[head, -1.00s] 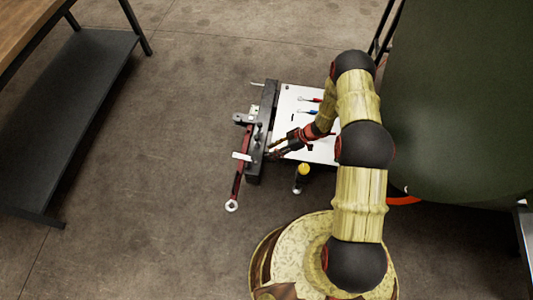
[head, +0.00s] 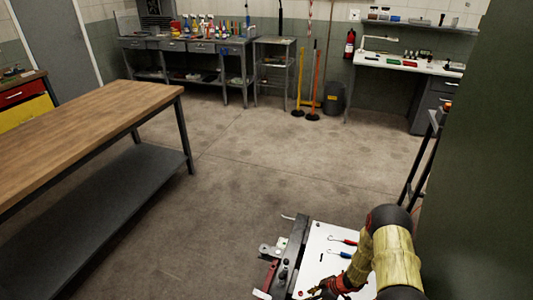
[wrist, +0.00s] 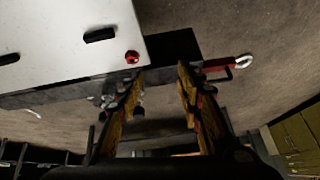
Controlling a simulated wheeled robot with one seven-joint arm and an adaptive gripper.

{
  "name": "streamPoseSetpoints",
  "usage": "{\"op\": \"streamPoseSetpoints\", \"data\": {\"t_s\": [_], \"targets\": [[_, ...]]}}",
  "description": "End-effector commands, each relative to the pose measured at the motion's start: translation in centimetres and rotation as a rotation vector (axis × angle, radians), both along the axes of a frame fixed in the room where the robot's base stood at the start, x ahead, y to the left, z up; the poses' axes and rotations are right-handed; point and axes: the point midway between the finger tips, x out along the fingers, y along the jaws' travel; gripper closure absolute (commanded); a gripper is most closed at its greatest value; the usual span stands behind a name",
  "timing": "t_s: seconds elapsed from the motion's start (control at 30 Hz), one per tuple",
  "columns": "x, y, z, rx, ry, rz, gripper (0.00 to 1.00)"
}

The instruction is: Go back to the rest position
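My gripper shows in the wrist view (wrist: 161,72) with its two fingers apart and nothing between the tips. It is near the edge of a white-topped cart (wrist: 60,30). A red tool with a ring end (wrist: 220,66) lies beyond the fingertips, along that edge. A red-handled hook tool (head: 345,241) and a blue-handled one (head: 340,253) lie on the white top.
A wooden-topped workbench (head: 90,125) with a lower shelf stands at left. A large dark green surface (head: 480,170) rises close at right. Open concrete floor (head: 230,180) lies between. Benches with bottles (head: 190,45), a bin (head: 334,98) and a fire extinguisher (head: 350,42) are at the back.

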Motion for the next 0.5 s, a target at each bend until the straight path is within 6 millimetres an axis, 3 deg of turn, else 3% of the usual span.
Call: {"op": "streamPoseSetpoints", "data": {"t_s": [0.1,0.23,0.37,0.5], "targets": [[-0.5,-3.5,-0.5,-0.134,0.035,-0.108,0.64],[-0.2,-7.9,1.9,-0.288,0.064,-0.236,0.64],[-0.3,-11.7,6.3,-0.422,0.095,-0.361,0.64],[-1.1,-14.7,12.8,-0.543,0.137,-0.498,0.64]]}}
